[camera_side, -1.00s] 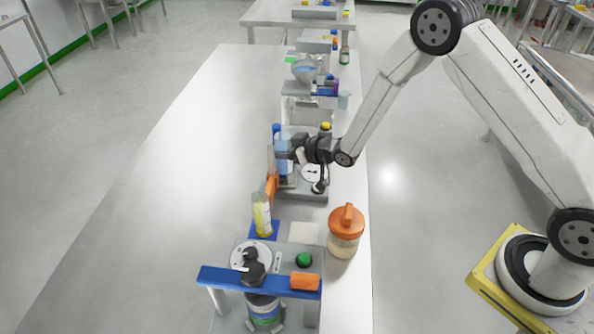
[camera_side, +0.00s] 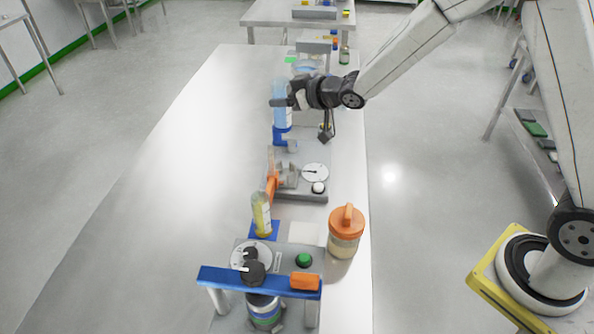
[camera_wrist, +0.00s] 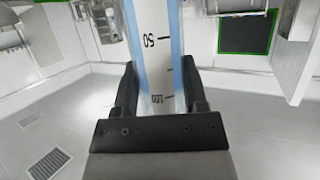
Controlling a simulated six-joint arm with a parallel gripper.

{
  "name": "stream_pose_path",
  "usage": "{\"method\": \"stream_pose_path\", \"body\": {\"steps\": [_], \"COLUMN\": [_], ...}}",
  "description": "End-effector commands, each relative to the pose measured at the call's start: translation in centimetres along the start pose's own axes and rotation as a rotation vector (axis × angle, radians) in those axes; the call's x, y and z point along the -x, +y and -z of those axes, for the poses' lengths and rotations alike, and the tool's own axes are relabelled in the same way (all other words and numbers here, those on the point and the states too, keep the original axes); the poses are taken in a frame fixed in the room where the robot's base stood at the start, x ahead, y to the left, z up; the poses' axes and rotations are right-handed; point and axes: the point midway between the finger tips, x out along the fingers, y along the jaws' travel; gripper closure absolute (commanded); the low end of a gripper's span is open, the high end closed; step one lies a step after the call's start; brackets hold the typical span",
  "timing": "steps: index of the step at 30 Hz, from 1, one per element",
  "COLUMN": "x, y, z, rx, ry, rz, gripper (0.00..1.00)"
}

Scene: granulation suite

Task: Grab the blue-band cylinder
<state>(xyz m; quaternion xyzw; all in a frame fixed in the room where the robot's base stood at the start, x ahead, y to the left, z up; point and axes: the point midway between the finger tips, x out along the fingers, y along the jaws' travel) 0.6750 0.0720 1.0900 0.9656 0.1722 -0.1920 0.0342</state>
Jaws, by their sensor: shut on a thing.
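The blue-band cylinder (camera_side: 281,118) is a clear, light-blue upright tube, raised above the bench in the side view. My gripper (camera_side: 281,102) is shut around its upper part. In the wrist view, the cylinder (camera_wrist: 152,45) stands between the two fingers of my gripper (camera_wrist: 160,84), with blue strips along both edges and scale marks 50 and 100. A darker blue part (camera_side: 282,134) shows right below it in the side view; I cannot tell whether it belongs to the cylinder.
A blue-barred stand (camera_side: 258,282) is at the front. The bench's left side (camera_side: 180,160) is clear.

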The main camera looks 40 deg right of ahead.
Motion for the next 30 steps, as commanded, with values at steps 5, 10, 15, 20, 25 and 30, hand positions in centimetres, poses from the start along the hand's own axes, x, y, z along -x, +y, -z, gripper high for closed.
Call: {"method": "stream_pose_path", "body": {"steps": [5, 10, 15, 20, 25, 30], "x": [0.5, 0.6, 0.6, 0.6, 0.6, 0.8], "y": [0.0, 0.0, 0.0, 0.0, 0.0, 0.0], "z": [1.3, 1.6, 1.6, 1.6, 1.6, 2.1], "rx": [0.000, 0.001, 0.000, 0.000, 0.000, 0.000], "ry": [0.002, 0.001, 0.001, 0.001, 0.001, 0.003], "rz": [0.000, -0.001, -0.001, -0.001, -0.001, -0.001], "gripper": [1.00, 1.00, 1.00, 1.00, 1.00, 1.00]}}
